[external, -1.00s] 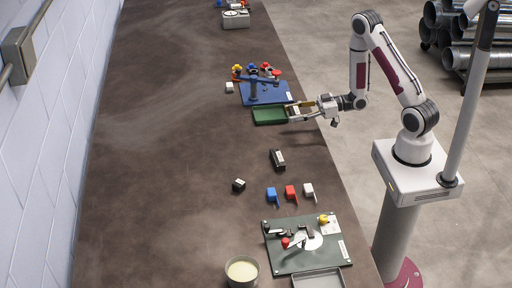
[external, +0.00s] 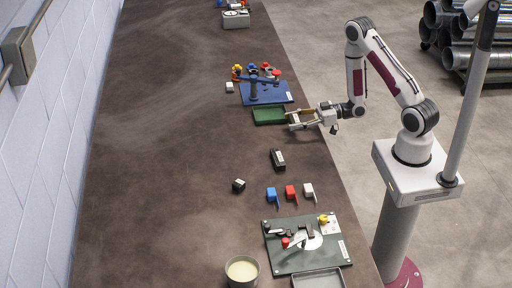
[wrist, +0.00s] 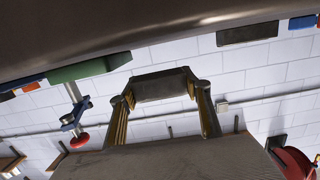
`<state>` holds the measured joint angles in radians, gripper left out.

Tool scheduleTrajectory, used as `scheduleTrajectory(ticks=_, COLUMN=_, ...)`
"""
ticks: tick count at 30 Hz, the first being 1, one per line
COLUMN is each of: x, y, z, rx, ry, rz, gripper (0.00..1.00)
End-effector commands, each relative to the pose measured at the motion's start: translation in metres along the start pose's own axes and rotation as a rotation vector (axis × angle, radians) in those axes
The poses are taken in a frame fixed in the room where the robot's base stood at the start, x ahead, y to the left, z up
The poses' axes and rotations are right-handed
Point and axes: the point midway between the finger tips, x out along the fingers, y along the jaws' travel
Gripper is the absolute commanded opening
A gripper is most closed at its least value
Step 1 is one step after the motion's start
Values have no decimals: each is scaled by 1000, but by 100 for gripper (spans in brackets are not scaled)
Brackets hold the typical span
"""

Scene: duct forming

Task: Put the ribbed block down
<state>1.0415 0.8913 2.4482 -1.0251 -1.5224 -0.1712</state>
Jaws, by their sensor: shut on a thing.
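My gripper (external: 294,119) is at the right part of the table, just right of the green tray (external: 269,122). In the wrist view, its fingers (wrist: 162,92) are shut on a dark grey block, which I take to be the ribbed block (wrist: 160,86). The block spans the space between the fingertips, and its ribs cannot be made out. In the external view the block is small and hard to separate from the fingers. The gap between block and table top is hard to judge.
A blue board (external: 268,95) with a clamp lies behind the tray. The table's right edge is close to my gripper. The table's left side is clear.

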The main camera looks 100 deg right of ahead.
Motion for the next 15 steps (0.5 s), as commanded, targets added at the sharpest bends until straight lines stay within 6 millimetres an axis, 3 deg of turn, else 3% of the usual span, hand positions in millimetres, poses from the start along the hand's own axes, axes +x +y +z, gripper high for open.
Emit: scheduleTrajectory(ticks=15, x=5, y=0, z=33, rx=0, ry=1, rz=0, gripper=14)
